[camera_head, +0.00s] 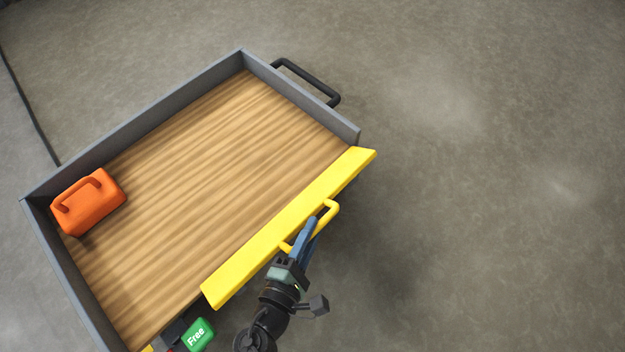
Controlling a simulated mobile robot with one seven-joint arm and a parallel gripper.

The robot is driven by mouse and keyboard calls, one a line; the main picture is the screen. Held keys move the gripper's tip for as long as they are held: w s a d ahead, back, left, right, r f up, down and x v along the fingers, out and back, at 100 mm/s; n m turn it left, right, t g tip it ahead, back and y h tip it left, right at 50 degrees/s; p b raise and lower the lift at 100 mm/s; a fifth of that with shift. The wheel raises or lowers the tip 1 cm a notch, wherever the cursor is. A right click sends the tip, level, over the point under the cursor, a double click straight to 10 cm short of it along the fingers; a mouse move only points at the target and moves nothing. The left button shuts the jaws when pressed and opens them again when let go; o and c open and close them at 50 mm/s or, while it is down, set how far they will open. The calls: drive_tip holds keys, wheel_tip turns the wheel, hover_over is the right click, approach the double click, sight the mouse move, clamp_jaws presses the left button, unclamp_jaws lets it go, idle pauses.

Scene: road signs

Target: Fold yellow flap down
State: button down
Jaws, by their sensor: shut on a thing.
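The yellow flap (290,228) runs along the lower right side of a wooden-floored cart bed (190,180). It is tilted, with its broad face showing. A yellow handle (331,211) sticks out from its outer side. My gripper (309,226) has blue fingers and is shut on this handle, near its middle. The fingers cover part of the handle, so the exact contact is hidden.
Grey walls (150,125) bound the bed's other sides. An orange jerrycan (89,202) stands in the left corner. A black handle (308,82) juts out at the top. A green "Free" sign (198,335) is at the bottom. Floor to the right is clear.

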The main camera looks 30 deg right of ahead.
drive_tip(key=shift+s+d+f+m+t+b, duration=0.1)
drive_tip(key=shift+s+f+m+t+b, duration=0.15)
drive_tip(key=shift+f+m+b, duration=0.3)
drive_tip(key=shift+s+f+m+t+b, duration=0.2)
drive_tip(key=shift+f+m+t+b, duration=0.1)
drive_tip(key=shift+b, duration=0.35)
drive_tip(key=c, duration=1.1)
unclamp_jaws()
drive_tip(key=shift+d, duration=0.1)
drive_tip(key=shift+s, duration=0.1)
drive_tip(key=shift+p+v, duration=2.8)
drive_tip(key=shift+v, duration=3.65)
